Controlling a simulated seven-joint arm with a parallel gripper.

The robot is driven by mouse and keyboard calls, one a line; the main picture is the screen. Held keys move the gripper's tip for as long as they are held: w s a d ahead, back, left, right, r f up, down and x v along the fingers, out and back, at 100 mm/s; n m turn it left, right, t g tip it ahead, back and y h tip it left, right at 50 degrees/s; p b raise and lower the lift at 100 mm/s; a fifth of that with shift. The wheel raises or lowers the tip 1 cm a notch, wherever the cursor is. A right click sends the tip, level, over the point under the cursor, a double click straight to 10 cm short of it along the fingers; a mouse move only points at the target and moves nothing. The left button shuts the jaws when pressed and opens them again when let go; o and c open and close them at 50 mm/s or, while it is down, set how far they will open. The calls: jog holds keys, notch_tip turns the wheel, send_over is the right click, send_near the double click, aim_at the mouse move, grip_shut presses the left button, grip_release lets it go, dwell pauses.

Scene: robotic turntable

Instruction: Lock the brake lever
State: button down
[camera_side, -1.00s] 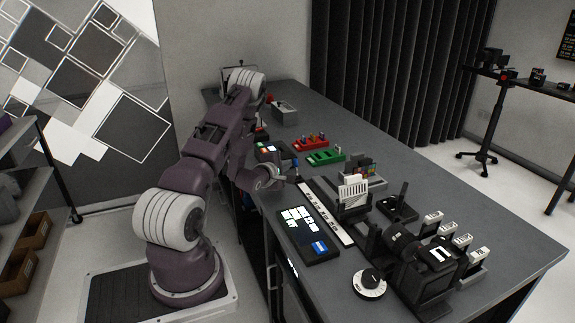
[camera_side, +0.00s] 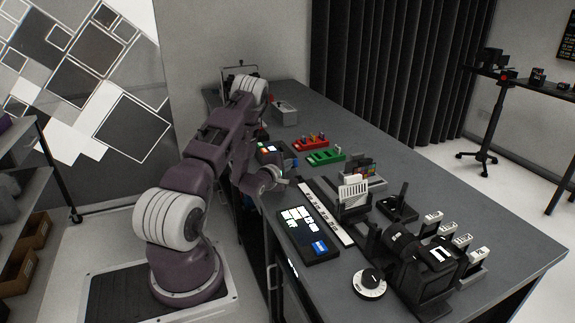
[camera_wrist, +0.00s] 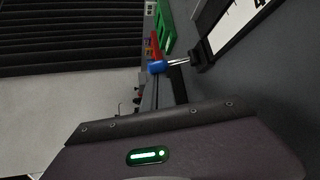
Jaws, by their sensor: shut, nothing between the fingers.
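The brake lever is a short metal rod with a blue knob (camera_wrist: 157,67), mounted on a black block, at the upper middle of the wrist view. My gripper (camera_side: 281,182) is shut and empty over the bench's near-left edge, at the left end of the white strip. In the wrist view, a dark narrow bar, probably my finger (camera_wrist: 178,87), reaches up close to the lever's rod. I cannot tell whether they touch. My gripper's housing covers the lower part of that view.
A black panel with lit tiles (camera_side: 309,246) lies beside the white ruled strip (camera_side: 325,207). Green (camera_side: 325,158) and red (camera_side: 309,142) trays stand farther back. A white dial (camera_side: 369,284) and a black camera-like device (camera_side: 433,260) stand at the right.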

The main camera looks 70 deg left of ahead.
aim_at(295, 165)
jog(key=shift+d+r, duration=0.1)
jog(key=shift+d, duration=1.45)
jog(key=v, duration=0.7)
